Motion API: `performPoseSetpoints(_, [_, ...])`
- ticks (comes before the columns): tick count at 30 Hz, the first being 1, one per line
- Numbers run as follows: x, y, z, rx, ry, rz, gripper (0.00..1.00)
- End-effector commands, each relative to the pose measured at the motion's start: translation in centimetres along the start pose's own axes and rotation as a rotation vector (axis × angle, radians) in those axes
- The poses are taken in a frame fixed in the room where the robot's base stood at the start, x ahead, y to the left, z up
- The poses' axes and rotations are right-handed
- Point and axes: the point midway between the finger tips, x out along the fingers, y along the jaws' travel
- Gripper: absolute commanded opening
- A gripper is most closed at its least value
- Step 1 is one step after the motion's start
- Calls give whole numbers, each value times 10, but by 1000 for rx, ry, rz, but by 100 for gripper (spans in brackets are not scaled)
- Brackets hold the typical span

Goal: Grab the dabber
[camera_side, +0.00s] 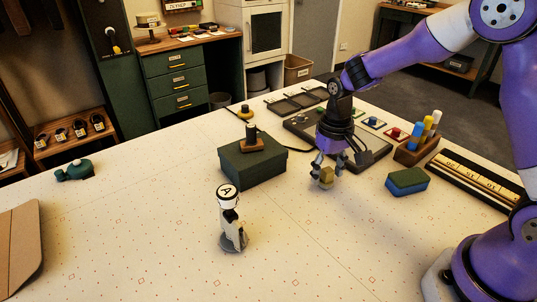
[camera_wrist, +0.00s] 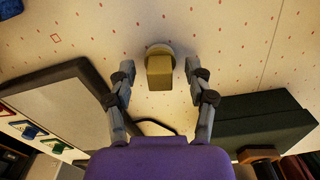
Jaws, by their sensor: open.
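A small tan block with a pale round end, which looks like the dabber (camera_side: 326,176), is at the table by the right side of the green box. In the wrist view the dabber (camera_wrist: 159,70) shows near the top centre, its tan part toward me and its pale round part behind. My gripper (camera_side: 328,168) is open and low over the table, with its fingers around the dabber. In the wrist view my gripper (camera_wrist: 160,80) has one finger on each side of the dabber, with a visible gap on both sides.
A dark green box (camera_side: 252,165) with a dark knob-like piece on top stands close left. A grey-topped dark tray (camera_side: 360,150) lies behind. A green-blue sponge (camera_side: 407,181) and a holder with coloured sticks (camera_side: 416,151) are right. A white figure (camera_side: 231,222) stands front left.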

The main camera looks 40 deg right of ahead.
Motion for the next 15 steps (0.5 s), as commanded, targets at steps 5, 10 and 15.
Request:
performPoseSetpoints(5, [0,0,0,0,0,0,46])
performPoseSetpoints(10, [0,0,0,0,0,0,0])
performPoseSetpoints(15, [0,0,0,0,0,0,0])
